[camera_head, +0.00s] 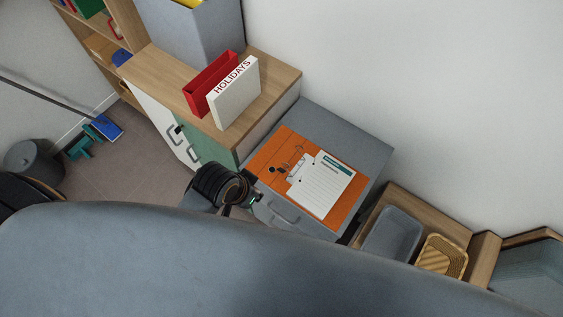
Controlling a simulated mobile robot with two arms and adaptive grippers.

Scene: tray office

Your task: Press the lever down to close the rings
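An orange binder (264,153) lies open on a grey cabinet top. White punched sheets (322,187) with a green heading lie on its right part. A thin metal ring mechanism (291,163) stands up at the left edge of the sheets; it is too small to tell which part is the lever or whether the rings are open. My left gripper (254,200) is at the near-left edge of the cabinet, left of and below the sheets, apart from the mechanism. Its fingers are small and dark, so their opening is unclear. My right gripper is not in view.
A white HOLIDAYS binder (234,95) and a red file (211,80) stand on the wooden cabinet behind left. A grey tray (393,235) and a yellow basket (442,258) sit to the right. A large blue-grey surface (200,260) fills the foreground.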

